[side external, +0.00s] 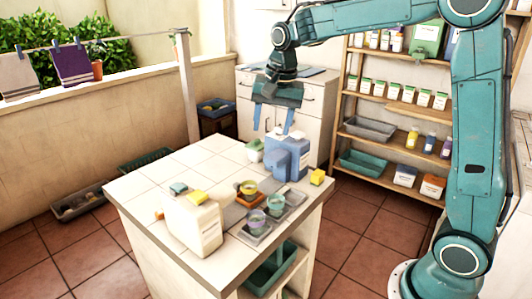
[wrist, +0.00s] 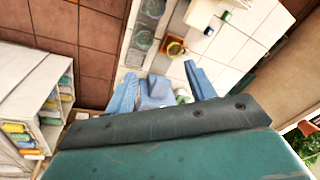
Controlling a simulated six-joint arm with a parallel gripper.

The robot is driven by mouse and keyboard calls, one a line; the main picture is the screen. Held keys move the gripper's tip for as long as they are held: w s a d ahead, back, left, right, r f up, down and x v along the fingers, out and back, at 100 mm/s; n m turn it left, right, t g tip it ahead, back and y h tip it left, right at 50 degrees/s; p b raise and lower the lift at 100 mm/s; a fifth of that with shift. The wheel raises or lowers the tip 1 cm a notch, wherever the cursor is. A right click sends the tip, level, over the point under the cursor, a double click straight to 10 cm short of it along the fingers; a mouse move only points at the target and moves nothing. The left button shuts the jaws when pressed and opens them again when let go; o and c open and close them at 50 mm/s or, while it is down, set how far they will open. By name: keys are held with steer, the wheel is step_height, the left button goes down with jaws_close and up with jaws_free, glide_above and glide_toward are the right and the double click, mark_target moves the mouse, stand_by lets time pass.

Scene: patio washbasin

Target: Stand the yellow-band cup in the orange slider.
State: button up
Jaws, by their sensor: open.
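The yellow-band cup (side external: 248,187) stands upright at the orange slider (side external: 247,199) on the tiled counter. In the wrist view the cup (wrist: 175,47) shows from above, inside the outline of the orange slider (wrist: 168,52). I cannot tell how deep it sits. My gripper (side external: 272,131) is open and empty, above and behind the cup, over the blue jug. Its fingers, spread apart, also show in the wrist view (wrist: 160,80), with the blue jug between and below them. Nothing touches the cup from my gripper.
The blue jug (side external: 290,157) stands behind. A large cream jug (side external: 193,222) stands at the front left. A yellow block (side external: 317,177) lies at the right edge. The back-left tiles are clear.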

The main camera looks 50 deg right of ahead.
steer(key=s+a+n+t, duration=0.1)
steer(key=s+n, duration=0.4)
steer(key=s, duration=0.8)
steer(key=s+a+n+t, duration=0.2)
steer(key=s+n, duration=0.3)
steer(key=s, duration=0.8)
steer(key=shift+a+n, duration=0.4)
steer(key=shift+a, duration=0.4)
